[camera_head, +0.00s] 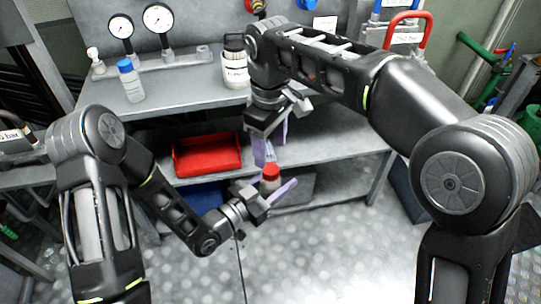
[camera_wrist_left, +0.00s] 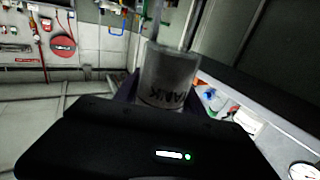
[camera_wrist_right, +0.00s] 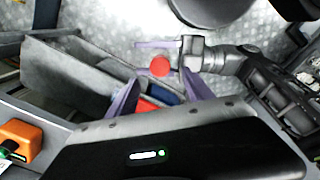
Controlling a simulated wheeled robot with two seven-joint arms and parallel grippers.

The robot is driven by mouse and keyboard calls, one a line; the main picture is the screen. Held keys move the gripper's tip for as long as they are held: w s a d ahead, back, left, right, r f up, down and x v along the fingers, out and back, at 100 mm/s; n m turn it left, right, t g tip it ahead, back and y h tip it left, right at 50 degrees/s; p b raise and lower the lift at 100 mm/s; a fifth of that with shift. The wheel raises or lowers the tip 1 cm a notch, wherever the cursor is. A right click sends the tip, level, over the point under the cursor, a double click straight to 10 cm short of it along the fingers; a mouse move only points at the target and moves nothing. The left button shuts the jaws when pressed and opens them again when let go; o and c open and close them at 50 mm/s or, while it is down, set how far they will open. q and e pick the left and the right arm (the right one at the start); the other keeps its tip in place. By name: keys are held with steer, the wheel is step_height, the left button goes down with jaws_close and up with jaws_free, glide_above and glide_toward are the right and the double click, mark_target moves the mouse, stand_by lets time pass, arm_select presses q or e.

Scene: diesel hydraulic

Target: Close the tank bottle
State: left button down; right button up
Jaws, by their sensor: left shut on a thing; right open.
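The tank bottle (camera_head: 269,184) has a red top and is held upright in the purple fingers of my left gripper (camera_head: 265,190). In the left wrist view its grey body (camera_wrist_left: 168,75) shows part of a "TANK" label, upside down in the picture. The red top (camera_wrist_right: 160,66) shows from above in the right wrist view. I cannot tell how firmly this top sits. My right gripper (camera_head: 268,148) is open and empty, pointing down just above the bottle. Its fingers (camera_wrist_right: 160,88) stand either side of the red top in view, apart from it.
A red tray (camera_head: 207,155) sits on the lower shelf behind the left gripper. The bench (camera_head: 165,95) above holds a blue-capped bottle (camera_head: 130,80), a white labelled container (camera_head: 235,70) and two gauges (camera_head: 158,18). The metal floor (camera_head: 330,250) in front is clear.

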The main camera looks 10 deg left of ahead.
steer(key=shift+r, duration=0.4)
